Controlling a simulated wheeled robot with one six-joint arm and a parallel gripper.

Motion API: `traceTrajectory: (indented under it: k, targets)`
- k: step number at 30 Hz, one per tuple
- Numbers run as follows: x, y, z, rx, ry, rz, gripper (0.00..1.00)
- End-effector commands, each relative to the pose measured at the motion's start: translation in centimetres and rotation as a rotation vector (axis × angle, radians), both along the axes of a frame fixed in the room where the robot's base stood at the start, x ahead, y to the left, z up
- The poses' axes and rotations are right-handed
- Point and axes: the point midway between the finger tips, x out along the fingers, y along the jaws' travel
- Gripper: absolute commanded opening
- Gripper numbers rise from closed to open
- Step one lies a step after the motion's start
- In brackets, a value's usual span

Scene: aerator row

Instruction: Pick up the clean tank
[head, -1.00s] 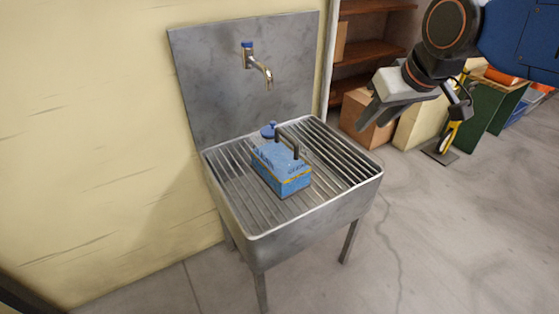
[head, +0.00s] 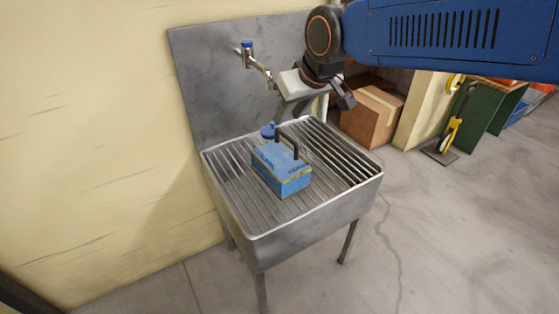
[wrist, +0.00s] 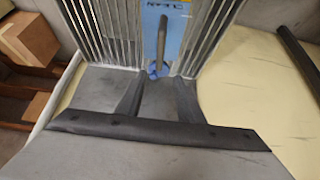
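The tank (head: 282,172) is a blue box with dark lettering, a thin yellow band, a dark bar handle on top and a blue round cap at its rear. It sits upright on the ribbed sink (head: 345,205). In the wrist view, the tank (wrist: 174,32) is at the top centre, with its handle and cap nearest my fingers. My gripper (head: 290,110) is above the back of the sink, behind and above the tank, apart from it. In the wrist view, my gripper (wrist: 158,92) shows two spread fingers with nothing between them.
A tap (head: 256,66) projects from the metal backsplash (head: 205,80), close beside my gripper in the picture. A cardboard box (head: 372,115) stands right of the sink. A yellow wall (head: 90,150) is at left. The floor at front right is clear.

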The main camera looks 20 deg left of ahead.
Motion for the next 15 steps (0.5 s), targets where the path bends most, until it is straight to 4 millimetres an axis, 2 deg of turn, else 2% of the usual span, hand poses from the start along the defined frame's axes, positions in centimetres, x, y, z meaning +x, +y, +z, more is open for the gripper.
traceTrajectory:
  k: [3, 6, 15]
  targets:
    - [0.7, 0.8, -1.9, -0.003, 0.003, 0.000, 0.34]
    - [1.2, 1.4, -2.9, -0.002, 0.001, 0.000, 0.34]
    - [1.8, 2.0, -4.2, 0.000, 0.000, 0.000, 0.34]
